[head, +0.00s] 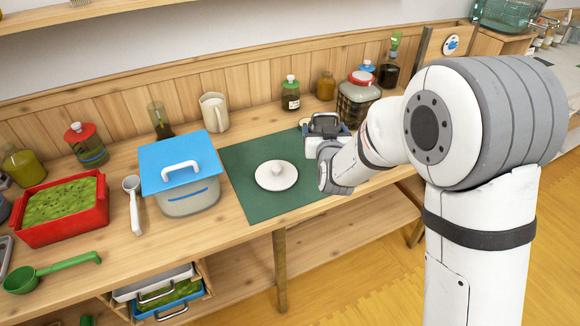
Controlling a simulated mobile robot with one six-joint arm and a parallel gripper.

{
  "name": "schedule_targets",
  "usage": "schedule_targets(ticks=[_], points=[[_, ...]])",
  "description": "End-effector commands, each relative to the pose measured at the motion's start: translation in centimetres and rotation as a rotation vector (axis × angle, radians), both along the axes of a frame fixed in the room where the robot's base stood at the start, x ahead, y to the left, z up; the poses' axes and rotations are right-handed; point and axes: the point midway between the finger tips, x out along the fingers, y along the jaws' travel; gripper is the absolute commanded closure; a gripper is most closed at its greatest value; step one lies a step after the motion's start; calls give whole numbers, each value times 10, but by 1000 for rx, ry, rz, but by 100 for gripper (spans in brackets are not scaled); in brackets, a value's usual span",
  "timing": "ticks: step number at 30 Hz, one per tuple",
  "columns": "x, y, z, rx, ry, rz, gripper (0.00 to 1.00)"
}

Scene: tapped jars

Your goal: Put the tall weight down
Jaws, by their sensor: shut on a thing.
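My gripper (322,124) is over the right end of the dark green mat (243,152), near the back of the counter. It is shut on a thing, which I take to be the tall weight. My gripper and wrist hide that thing, so I cannot tell whether it touches the mat. A white round disc with a knob (277,176) lies on the middle of the mat, left of my gripper and apart from it.
A blue-lidded box (180,165) stands left of the mat. A cream pitcher (213,112) and a green-lidded jar (290,94) stand behind it. A large jar (356,103) is close behind my gripper. The mat's left front is clear.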

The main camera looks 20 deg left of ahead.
Motion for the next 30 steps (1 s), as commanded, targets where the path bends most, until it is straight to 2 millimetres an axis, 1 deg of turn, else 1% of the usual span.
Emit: schedule_targets(ticks=[1,2,5,8,12,18,21,24,30], points=[[-3,8,6,5,-3,11,69],[-4,11,7,6,-3,16,69],[-6,16,1,5,3,23,69],[-7,17,-18,2,5,25,69],[-7,17,-50,2,4,25,69],[-7,16,-94,3,5,25,69],[-7,17,-110,4,3,25,69],[-7,17,-121,6,2,25,69],[-7,17,-131,7,0,25,69]])
